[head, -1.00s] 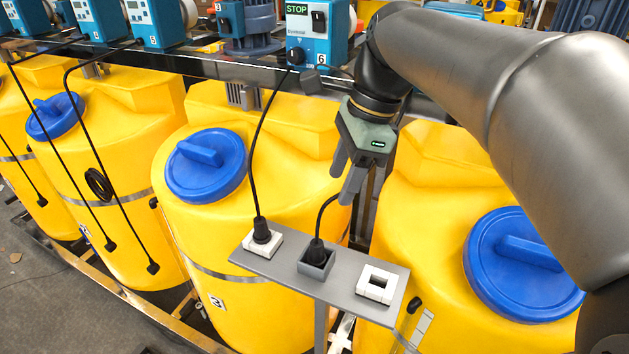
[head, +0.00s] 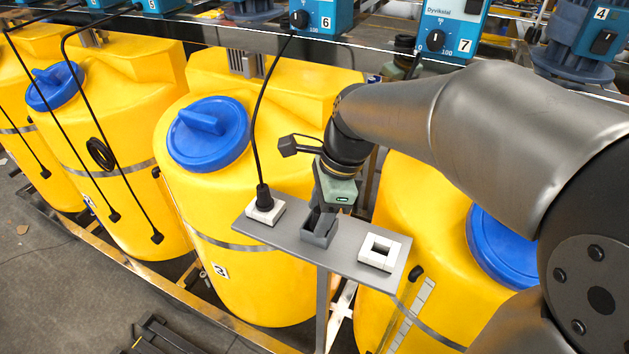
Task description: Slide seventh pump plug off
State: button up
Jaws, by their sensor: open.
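The pump labelled 7 (head: 452,22) is a blue box on the rail at the top. The grey square socket (head: 318,232) is in the middle of a grey shelf (head: 345,264). My gripper (head: 319,222) points down right at this socket, with its fingertips at the opening. The fingers are open, and they and the wrist hide the plug and its black cable. I cannot tell whether the fingers touch the plug.
A black plug (head: 264,198) with a cable stands in the white socket (head: 266,212) at left. An empty white square socket (head: 380,252) is at right. Yellow tanks with blue lids (head: 208,134) surround the shelf. Pump 6 (head: 312,17) is above.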

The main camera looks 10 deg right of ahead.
jog(key=shift+c, duration=0.3)
grip_shut()
jog(key=shift+r+p, duration=2.5)
jog(key=shift+r, duration=0.25)
